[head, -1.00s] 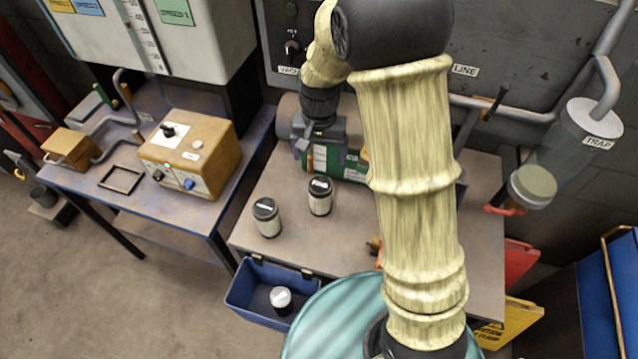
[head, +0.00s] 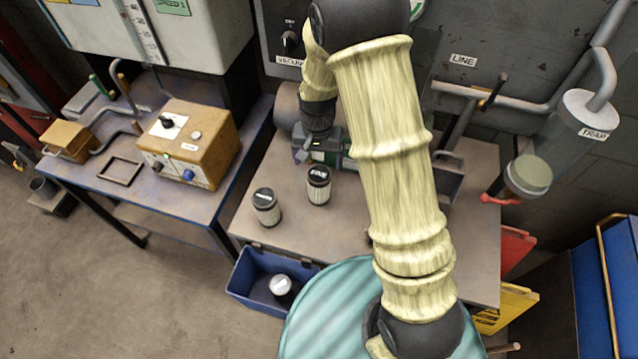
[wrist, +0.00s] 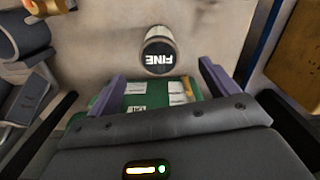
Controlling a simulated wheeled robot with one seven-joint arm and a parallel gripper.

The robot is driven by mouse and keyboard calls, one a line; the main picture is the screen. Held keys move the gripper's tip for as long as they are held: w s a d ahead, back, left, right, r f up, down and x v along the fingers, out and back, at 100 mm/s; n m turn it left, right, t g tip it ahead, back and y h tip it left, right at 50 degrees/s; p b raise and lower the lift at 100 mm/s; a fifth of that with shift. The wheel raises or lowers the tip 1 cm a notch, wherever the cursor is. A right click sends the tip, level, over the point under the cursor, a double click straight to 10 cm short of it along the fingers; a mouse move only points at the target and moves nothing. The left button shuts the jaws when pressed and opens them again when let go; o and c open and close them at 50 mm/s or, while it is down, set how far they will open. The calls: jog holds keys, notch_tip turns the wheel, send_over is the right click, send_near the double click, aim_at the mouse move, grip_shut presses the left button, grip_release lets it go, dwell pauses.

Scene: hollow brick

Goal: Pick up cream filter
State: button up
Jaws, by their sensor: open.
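Two canister filters with dark caps and pale, cream-looking sides stand upright on the bench: a left filter (head: 266,208) and a right filter (head: 319,187). In the wrist view, a filter (wrist: 159,50) with a black cap marked "FINE" stands just beyond the fingertips; it appears to be the right one. I cannot tell by colour which is meant as the cream filter. My gripper (wrist: 163,84) is open and empty. In the head view, my gripper (head: 318,152) is above and behind the right filter, apart from it.
A green machine (wrist: 142,98) lies below my fingers, partly hidden. A blue bin (head: 250,290) at the bench front holds a white-capped canister (head: 281,285). A teal round surface (head: 325,300) is at the front. A wooden control box (head: 195,145) stands on the left table.

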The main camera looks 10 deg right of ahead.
aim_at(319, 174)
jog(key=shift+f+p, duration=0.45)
jog(key=shift+f, duration=2.15)
jog(key=shift+w+d+f+p, duration=0.2)
jog(key=shift+f+p, duration=0.4)
jog(key=shift+f, duration=0.7)
jog(key=shift+w+d+f+p, duration=0.15)
jog(key=shift+f+p, duration=0.4)
jog(key=shift+f, duration=0.75)
jog(key=shift+a, duration=0.15)
jog(key=shift+c, duration=0.3)
jog(key=c, duration=1.1)
jog(key=shift+r, duration=0.15)
notch_tip(319, 174, up, 10)
jog(key=b, duration=0.2)
jog(key=shift+b, duration=0.3)
